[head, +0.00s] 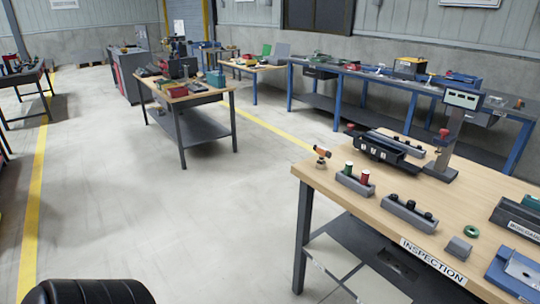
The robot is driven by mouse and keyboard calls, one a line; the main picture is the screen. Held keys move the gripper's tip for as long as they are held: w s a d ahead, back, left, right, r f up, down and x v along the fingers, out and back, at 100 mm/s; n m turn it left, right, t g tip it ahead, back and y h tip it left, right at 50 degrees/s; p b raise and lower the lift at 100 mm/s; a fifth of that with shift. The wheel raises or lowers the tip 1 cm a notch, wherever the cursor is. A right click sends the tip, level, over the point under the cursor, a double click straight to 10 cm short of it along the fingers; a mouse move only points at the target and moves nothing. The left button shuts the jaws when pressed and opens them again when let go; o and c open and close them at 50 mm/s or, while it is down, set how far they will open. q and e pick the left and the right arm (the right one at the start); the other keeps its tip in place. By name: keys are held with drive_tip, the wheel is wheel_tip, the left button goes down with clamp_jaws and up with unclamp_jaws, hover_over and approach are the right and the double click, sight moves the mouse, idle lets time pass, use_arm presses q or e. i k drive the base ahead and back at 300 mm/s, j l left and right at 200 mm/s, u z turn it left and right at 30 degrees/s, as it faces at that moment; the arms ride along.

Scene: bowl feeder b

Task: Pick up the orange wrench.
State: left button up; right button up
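A small orange item (320,152) with a dark end stands at the far left corner of the wooden inspection table (398,218). It sits on a small pale base and leans to one side. It is too small to tell whether it is a wrench. No other orange tool can be made out clearly. Neither of my grippers is in view.
A blue-legged bench (350,78) runs along the back wall. Another workbench (190,98) stands left of centre. The floor between is clear.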

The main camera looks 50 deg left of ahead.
sight(321, 163)
drive_tip(key=u, duration=1.2)
drive_tip(key=i+j, duration=0.1)
drive_tip(key=i, duration=0.15)
drive_tip(key=u, duration=0.05)
